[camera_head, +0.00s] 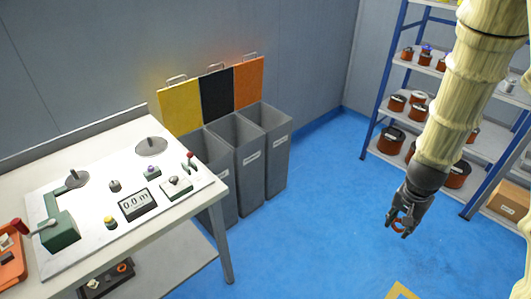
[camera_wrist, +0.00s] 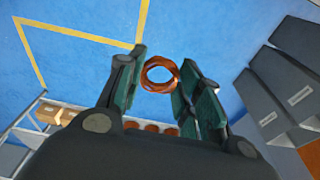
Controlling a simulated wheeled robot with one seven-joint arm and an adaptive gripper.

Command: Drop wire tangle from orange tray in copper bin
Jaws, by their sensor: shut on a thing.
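My gripper (camera_head: 401,228) is shut on a ring-shaped copper wire tangle (camera_head: 397,222) and holds it over open blue floor, right of the bins. In the wrist view the tangle (camera_wrist: 160,74) sits between the green-padded fingers of the gripper (camera_wrist: 163,80). Three grey bins stand against the wall with lids raised: yellow (camera_head: 180,105), black (camera_head: 216,94) and orange (camera_head: 249,82). The bin under the orange lid (camera_head: 278,150) is nearest my gripper, but apart from it. The bin labels are too small to read. The orange tray (camera_head: 12,272) shows partly at the left edge.
A white workbench (camera_head: 215,192) with a winder, a meter and knobs stands left, in front of the bins. Blue-framed shelves (camera_head: 420,62) with copper coils stand at the back right, with a cardboard box (camera_head: 508,203) low down. The blue floor between is clear.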

